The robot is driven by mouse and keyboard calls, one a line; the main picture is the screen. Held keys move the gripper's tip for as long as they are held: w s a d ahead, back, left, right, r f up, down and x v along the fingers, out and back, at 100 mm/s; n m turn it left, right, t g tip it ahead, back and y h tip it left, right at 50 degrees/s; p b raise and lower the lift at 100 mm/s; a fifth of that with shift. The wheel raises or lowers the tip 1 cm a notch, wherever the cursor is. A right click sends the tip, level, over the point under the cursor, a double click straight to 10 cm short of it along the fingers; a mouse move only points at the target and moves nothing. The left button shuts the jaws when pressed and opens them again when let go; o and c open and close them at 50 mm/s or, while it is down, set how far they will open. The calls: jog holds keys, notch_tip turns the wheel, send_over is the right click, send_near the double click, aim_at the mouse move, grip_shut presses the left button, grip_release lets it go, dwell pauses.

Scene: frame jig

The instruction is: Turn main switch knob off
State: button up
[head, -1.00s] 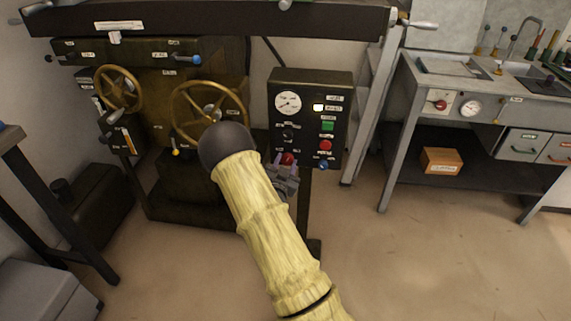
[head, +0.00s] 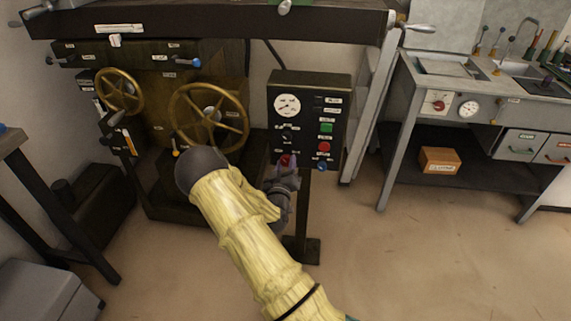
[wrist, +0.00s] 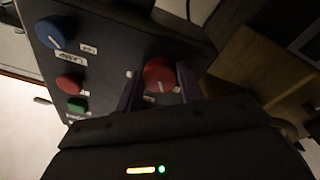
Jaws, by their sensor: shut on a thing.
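The main switch knob (wrist: 158,74) is a red round knob on the dark control panel (head: 309,95). In the head view the red knob (head: 286,160) sits at the panel's lower left, partly behind my fingers. My gripper (wrist: 158,85) has one purple finger on each side of the knob and is shut on it. In the head view my gripper (head: 282,166) reaches up to the panel's lower edge. The knob's label is too small or hidden to read.
The panel also carries a gauge (head: 286,105), a green button (head: 327,128), another red button (head: 324,147) and a blue knob (head: 321,165). A brass handwheel (head: 209,116) stands close on the left. Open floor lies to the right.

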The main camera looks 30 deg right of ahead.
jog(key=shift+n, duration=1.3)
jog(key=o, duration=1)
jog(key=shift+s, duration=0.1)
jog(key=p+v, duration=0.2)
jog(key=v, duration=1.5)
jog(key=shift+s, duration=0.2)
